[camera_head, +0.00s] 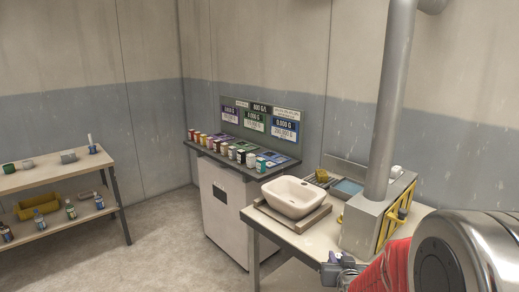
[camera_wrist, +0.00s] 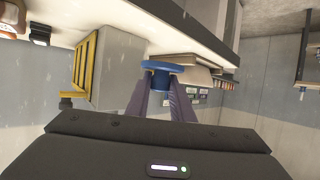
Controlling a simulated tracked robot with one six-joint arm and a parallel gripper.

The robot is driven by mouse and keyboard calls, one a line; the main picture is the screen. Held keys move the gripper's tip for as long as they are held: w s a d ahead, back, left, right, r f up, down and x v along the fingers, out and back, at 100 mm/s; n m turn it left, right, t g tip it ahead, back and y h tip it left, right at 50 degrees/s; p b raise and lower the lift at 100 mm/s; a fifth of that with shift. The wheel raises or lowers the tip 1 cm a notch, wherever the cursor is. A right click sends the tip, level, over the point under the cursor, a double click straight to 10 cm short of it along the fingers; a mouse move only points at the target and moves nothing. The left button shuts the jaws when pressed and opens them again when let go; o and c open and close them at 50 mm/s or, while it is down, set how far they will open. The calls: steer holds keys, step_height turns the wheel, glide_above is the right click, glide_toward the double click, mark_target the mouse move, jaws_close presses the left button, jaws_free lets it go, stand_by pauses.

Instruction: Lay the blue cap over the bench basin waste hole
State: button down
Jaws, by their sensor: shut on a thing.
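The white bench basin (camera_head: 295,196) sits on a low stand on the bench in the head view. My gripper (camera_head: 338,268) is low at the right, in front of the bench's near edge. In the wrist view, which looks turned over, the two purple-grey fingers (camera_wrist: 165,98) are shut on the blue cap (camera_wrist: 160,66), held at their tips. A pale block that looks like the basin and its stand (camera_wrist: 193,72) shows beyond the cap, apart from it. The cap cannot be made out in the head view.
A grey box with yellow bars (camera_head: 372,222) and a tall pipe (camera_head: 391,100) stand right of the basin. A blue tray (camera_head: 347,188) lies behind it. A cabinet with jars (camera_head: 228,210) is to the left. The bench's front left (camera_head: 300,236) is bare.

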steer(key=a+n+y, duration=0.1)
steer(key=a, duration=0.7)
steer(key=shift+w+a+n+y, duration=0.25)
steer(key=shift+n+y, duration=0.05)
steer(key=shift+y, duration=0.1)
steer(key=s+f, duration=0.5)
steer(key=f, duration=0.1)
steer(key=shift+f, duration=0.1)
stand_by(0.4)
